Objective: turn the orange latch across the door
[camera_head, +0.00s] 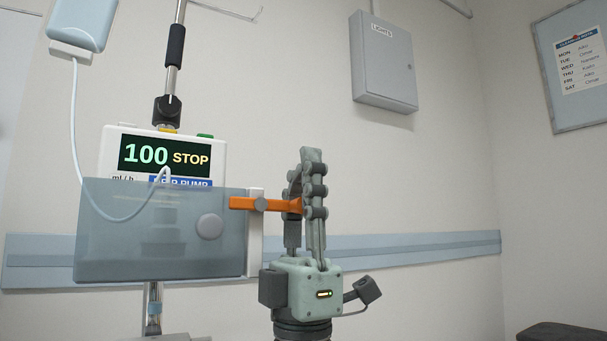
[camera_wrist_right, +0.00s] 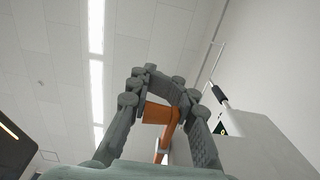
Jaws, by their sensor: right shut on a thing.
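The orange latch (camera_head: 245,203) lies about level at the right edge of the pump's door, turning on a grey pivot. Its left end reaches over the door's right edge. The door (camera_head: 140,240) is a see-through blue-grey panel, closed over the front of the drip pump (camera_head: 112,142). My right gripper (camera_head: 302,195) points up and is shut on the latch's right end. In the right wrist view the latch (camera_wrist_right: 160,115) sits between the fingers (camera_wrist_right: 165,95). My left gripper is not in view.
The pump's screen (camera_head: 165,156) reads 100 STOP. A thin tube runs from the bag (camera_head: 82,22) to the pump, in front of the door. A pole (camera_head: 175,65) rises behind the pump. A grey lights box (camera_head: 382,60) hangs on the wall. The space right of my gripper is clear.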

